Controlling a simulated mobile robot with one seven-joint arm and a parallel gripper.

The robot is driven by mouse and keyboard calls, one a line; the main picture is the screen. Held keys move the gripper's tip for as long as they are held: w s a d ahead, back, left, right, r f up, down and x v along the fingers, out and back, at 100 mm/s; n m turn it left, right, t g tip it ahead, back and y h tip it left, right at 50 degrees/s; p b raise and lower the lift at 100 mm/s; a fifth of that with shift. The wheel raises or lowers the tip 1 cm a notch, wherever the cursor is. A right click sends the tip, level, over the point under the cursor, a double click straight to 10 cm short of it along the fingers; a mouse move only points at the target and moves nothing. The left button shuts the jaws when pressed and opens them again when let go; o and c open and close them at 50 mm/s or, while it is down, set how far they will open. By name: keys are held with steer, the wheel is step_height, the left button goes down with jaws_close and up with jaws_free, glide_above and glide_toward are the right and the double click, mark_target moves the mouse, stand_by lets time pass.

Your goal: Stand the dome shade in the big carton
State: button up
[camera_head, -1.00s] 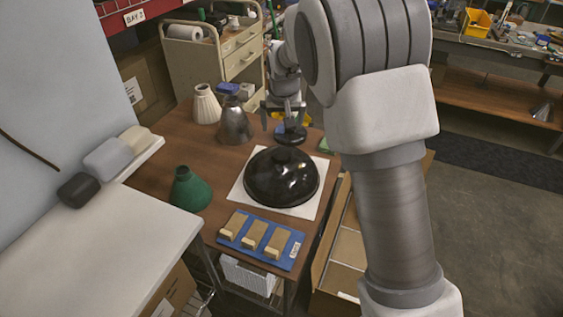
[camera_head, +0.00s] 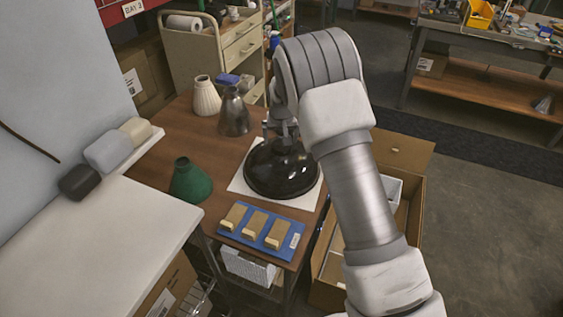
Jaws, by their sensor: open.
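The dome shade (camera_head: 270,178) is a wide, glossy black dome. It rests rim down on a white sheet (camera_head: 238,184) on the brown table. My gripper (camera_head: 281,138) points down at the top of the dome and is open; its fingertips are partly hidden, so I cannot tell whether they straddle or touch the knob. The big carton (camera_head: 415,222) is an open brown box on the floor to the right of the table. My arm crosses in front of it and hides much of its inside.
A green cone shade (camera_head: 190,182), a dark metal shade (camera_head: 234,115) and a cream shade (camera_head: 205,97) stand on the table. A blue tray (camera_head: 262,229) with tan blocks lies in front of the dome. A white box (camera_head: 391,190) sits inside the carton.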

mark_target(281, 157)
steer(key=shift+x, duration=2.25)
steer(key=shift+s+d, duration=0.15)
steer(key=shift+d, duration=0.05)
steer(key=c, duration=1.6)
